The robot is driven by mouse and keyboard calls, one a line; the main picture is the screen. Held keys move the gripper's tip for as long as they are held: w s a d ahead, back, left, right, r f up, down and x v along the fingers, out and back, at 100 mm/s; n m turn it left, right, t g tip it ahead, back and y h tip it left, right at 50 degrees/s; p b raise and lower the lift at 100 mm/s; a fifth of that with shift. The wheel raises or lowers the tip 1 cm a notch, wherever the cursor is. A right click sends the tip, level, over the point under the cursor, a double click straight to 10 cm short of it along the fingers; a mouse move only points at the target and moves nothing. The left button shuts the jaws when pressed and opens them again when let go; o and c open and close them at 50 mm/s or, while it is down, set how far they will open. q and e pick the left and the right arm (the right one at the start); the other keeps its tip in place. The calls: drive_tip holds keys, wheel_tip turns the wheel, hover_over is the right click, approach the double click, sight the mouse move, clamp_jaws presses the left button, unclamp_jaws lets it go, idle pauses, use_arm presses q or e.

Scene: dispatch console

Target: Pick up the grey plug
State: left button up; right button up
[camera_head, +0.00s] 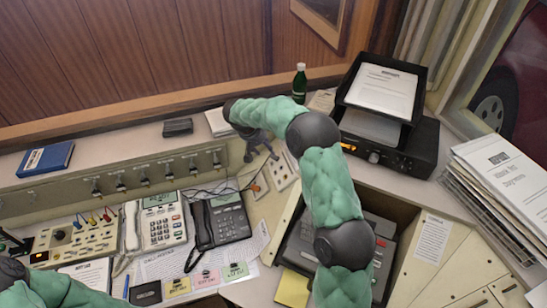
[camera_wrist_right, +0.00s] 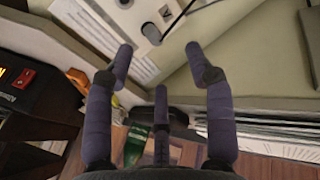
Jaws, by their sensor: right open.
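A small grey round piece, which looks like the grey plug (camera_wrist_right: 152,33), sits on a pale socket plate in the right wrist view, with a dark cable beside it. My right gripper (camera_wrist_right: 165,76) is open and empty, its three dark fingers spread below the plug in that picture, apart from it. In the head view my right gripper (camera_head: 262,152) hangs over the back of the desk near the pale socket plates (camera_head: 281,175). I cannot make out the plug clearly in the head view.
A green bottle (camera_head: 300,82) and a black radio with a paper tray (camera_head: 408,150) stand behind and right of my right arm. Two desk phones (camera_head: 160,222) and a switch panel (camera_head: 75,238) lie left. A row of hooks (camera_head: 145,177) lines the back panel.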

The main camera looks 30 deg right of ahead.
sight(271, 155)
drive_tip(key=x, duration=0.3)
drive_tip(key=s+x, duration=0.1)
drive_tip(key=x, duration=0.1)
drive_tip(key=shift+d+f+b, duration=0.1)
drive_tip(key=shift+f+b, duration=0.05)
drive_tip(key=shift+b, duration=0.25)
drive_tip(key=shift+w+d+f, duration=0.15)
drive_tip(key=shift+d+f, duration=0.05)
drive_tip(key=shift+f, duration=0.2)
drive_tip(key=shift+c, duration=0.2)
drive_tip(key=c, duration=1)
drive_tip(key=shift+r, duration=0.1)
drive_tip(key=shift+c, duration=0.2)
